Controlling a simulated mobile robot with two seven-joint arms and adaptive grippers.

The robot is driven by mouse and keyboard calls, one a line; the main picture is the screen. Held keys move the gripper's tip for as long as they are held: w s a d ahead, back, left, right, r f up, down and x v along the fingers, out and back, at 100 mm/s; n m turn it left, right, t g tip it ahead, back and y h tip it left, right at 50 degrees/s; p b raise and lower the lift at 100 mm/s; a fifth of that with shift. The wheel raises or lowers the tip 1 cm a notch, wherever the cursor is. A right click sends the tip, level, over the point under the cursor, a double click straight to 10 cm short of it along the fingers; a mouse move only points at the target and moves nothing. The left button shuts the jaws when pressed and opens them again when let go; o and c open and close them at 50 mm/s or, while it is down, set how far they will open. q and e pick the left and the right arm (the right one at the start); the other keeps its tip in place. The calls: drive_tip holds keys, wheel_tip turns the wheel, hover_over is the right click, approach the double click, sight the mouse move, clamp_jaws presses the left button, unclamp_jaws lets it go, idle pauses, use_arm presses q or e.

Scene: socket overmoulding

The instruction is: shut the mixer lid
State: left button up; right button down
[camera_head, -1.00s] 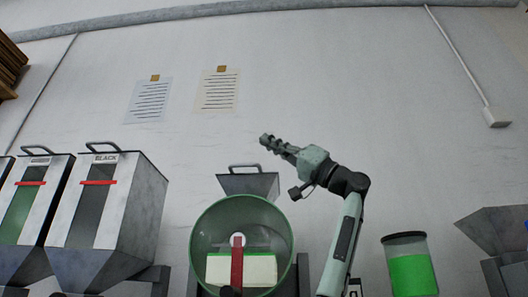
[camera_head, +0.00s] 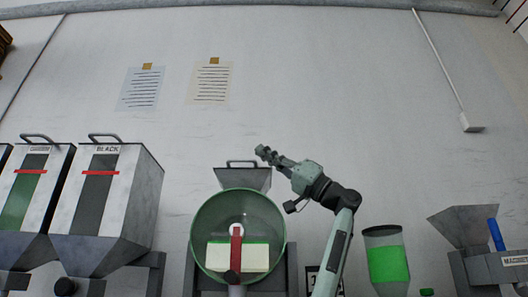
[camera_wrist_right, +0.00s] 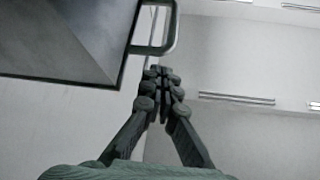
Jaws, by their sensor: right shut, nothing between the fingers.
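The mixer shows a round, translucent green part (camera_head: 195,228) facing me, with a red bar (camera_head: 236,250) and a pale block inside its outline. I cannot tell for certain whether this round part is the lid. Behind its top is a grey tapered piece (camera_head: 243,179) with a dark handle (camera_head: 242,162). My right gripper (camera_head: 262,153) is shut and empty, just above and right of this handle in the head view. In the wrist view, my shut fingertips (camera_wrist_right: 160,76) appear beside a dark handle (camera_wrist_right: 165,38) on a grey body (camera_wrist_right: 70,35). My left gripper is out of view.
Grey bins (camera_head: 118,190) with red bars stand at the left. A clear container of green material (camera_head: 387,262) stands right of my arm. A grey hopper (camera_head: 462,226) and a blue piece (camera_head: 496,234) are at the far right.

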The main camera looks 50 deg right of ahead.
idle(0.3)
wheel_tip(320, 180, up, 10)
idle(0.5)
